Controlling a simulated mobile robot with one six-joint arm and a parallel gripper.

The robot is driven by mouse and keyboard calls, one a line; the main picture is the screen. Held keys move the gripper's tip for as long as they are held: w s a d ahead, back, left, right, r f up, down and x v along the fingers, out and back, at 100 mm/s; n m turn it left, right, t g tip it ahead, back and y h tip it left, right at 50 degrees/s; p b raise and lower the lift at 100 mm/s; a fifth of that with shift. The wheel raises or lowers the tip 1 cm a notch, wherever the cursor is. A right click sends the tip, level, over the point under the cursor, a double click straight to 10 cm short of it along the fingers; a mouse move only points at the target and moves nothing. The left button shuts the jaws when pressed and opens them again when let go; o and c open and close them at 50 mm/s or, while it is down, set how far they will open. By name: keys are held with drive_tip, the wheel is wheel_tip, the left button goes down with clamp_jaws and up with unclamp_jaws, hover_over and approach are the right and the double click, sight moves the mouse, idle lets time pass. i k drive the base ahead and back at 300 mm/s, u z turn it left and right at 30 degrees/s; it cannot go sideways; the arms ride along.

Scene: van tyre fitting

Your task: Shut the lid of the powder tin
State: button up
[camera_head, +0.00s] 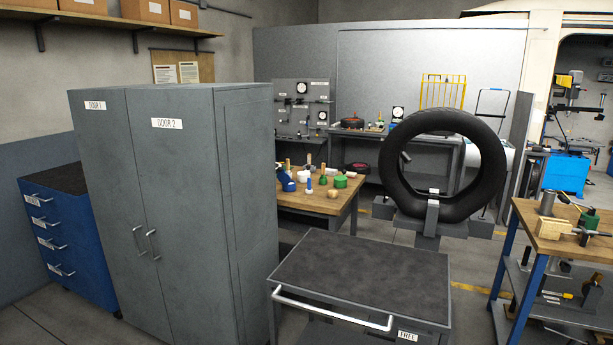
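I cannot pick out the powder tin for sure. Several small containers stand on the wooden table in the middle, among them a green one (340,181), a white one (304,176) and a blue one (289,186). They are too small to read labels or tell whether a lid is open. A grey cylinder (547,202) stands on the wooden bench at the right; I cannot tell what it is. My gripper is not in view.
A grey two-door cabinet (180,215) and a blue drawer unit (70,235) stand at the left. A grey trolley (365,275) with a bare dark top is in front. A tyre (392,165) stands upright behind it. The right-hand bench (525,222) holds tools.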

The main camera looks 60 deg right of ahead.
sight(285, 178)
drive_tip(key=u, duration=1.05)
drive_tip(key=k, duration=0.15)
drive_tip(key=z, duration=2.35)
drive_tip(key=i, duration=1)
drive_tip(key=z, duration=0.35)
drive_tip(key=k, duration=0.65)
